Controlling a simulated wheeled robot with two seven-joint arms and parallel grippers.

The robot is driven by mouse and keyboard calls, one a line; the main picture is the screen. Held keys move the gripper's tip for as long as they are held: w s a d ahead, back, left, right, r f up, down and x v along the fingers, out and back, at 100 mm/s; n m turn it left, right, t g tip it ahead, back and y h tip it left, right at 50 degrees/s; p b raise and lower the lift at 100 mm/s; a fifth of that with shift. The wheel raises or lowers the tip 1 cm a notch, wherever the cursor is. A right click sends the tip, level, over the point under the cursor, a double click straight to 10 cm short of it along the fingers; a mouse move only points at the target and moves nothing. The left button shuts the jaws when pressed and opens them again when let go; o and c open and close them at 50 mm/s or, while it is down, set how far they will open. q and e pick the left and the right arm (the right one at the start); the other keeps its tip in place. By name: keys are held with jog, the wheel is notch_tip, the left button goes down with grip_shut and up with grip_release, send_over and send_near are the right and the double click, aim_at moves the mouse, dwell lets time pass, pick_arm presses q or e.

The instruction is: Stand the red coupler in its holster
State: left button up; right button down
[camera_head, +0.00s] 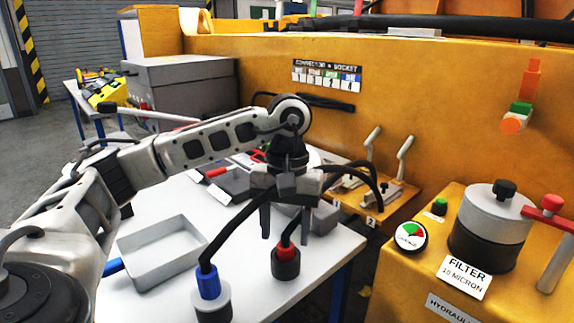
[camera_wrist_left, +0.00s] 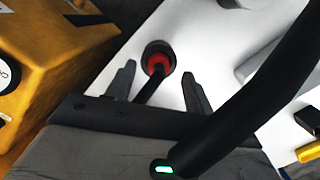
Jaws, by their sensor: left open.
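The red coupler (camera_head: 286,254) stands upright in a round black cup (camera_head: 286,270) near the table's front edge, its black hose rising from its top. Whether it is fully seated cannot be told. In the left wrist view the red coupler (camera_wrist_left: 157,64) shows as a red ring inside a dark round rim, just beyond the fingertips. My left gripper (camera_head: 285,239) points down above it, open and empty, with one finger on each side of the hose. The left gripper also shows in the wrist view (camera_wrist_left: 158,84). My right gripper is not in view.
A blue coupler (camera_head: 208,283) with its own hose stands in a pale round holder (camera_head: 212,307) to the left. A grey tray (camera_head: 160,255) lies on the white table (camera_head: 262,296). The yellow machine with a filter canister (camera_head: 490,228) is to the right.

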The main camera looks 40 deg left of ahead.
pick_arm(q)
notch_tip(320, 180, up, 13)
jog(key=w+p, duration=0.1)
jog(key=p, duration=0.4)
jog(key=shift+w+a, duration=0.2)
jog(key=shift+a, duration=0.1)
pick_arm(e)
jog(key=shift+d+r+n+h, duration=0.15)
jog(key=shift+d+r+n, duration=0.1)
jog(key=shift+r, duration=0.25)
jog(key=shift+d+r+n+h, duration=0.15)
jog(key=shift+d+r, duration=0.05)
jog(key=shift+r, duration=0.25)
pick_arm(q)
jog(key=shift+f, duration=0.1)
